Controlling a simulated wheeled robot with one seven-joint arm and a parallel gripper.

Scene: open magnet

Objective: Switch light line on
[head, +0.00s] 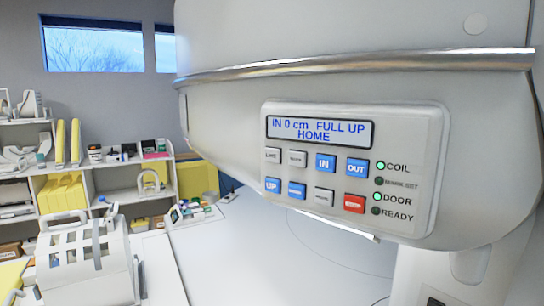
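The control panel (352,170) is on the curved white front of the magnet housing, tilted slightly in the head view. Its display (319,132) reads "IN 0 cm FULL UP HOME". A grey button (273,155) at the top left of the panel has a small label that is too blurred to read surely. Another grey button (297,159) is beside it, then the blue IN button (326,163) and the blue OUT button (357,169). A lower row has the blue UP button (272,185), another blue one, a grey one and a red button (354,203). My gripper is not in view.
The COIL lamp (380,166) and DOOR lamp (377,197) glow green; MARK SET and READY are dark. A white slotted housing (84,270) stands at lower left. Shelves (120,165) with supplies line the left wall. The space before the panel looks clear.

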